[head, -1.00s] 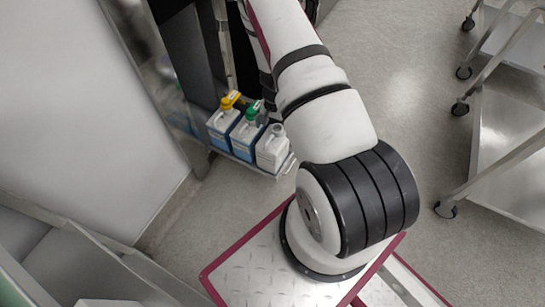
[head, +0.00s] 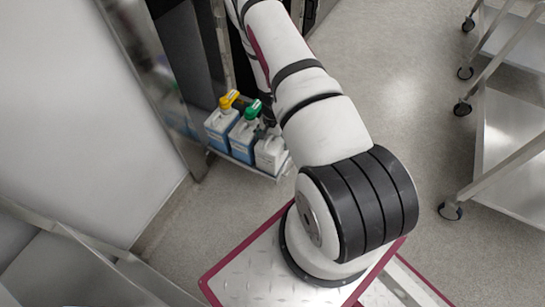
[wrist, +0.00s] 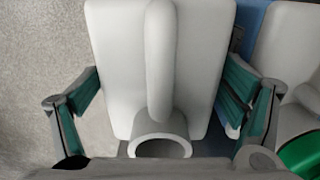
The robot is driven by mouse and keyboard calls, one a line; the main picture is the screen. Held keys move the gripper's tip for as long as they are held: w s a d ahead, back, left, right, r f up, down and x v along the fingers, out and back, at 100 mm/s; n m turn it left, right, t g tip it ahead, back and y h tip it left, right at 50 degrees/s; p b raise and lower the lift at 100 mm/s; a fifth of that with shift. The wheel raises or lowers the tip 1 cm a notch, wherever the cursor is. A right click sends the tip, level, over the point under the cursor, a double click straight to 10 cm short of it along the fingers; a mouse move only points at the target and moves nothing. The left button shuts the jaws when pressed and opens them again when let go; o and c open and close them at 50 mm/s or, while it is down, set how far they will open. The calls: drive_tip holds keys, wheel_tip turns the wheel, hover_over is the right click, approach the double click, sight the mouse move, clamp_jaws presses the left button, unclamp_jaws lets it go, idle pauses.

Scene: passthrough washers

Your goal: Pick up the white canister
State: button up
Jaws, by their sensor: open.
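The white canister (head: 270,153) stands at the right end of a row of three on a low shelf in the head view. In the wrist view the white canister (wrist: 205,50) fills the middle, its handle and round open neck facing the camera. My gripper (wrist: 158,78) is open, with one green-padded finger on each side of the canister. The left pad looks close to its side; contact cannot be told. The right finger sits between it and the neighbouring canister. In the head view my arm hides most of the gripper.
A green-capped canister (head: 244,138) stands close beside the white one, and it also shows in the wrist view (wrist: 285,60). A yellow-capped canister (head: 221,128) is further left. Steel carts (head: 510,155) stand right, with clear floor (head: 420,100) between.

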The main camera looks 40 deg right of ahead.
drive_tip(key=c, duration=1.7)
drive_tip(key=shift+r, duration=0.2)
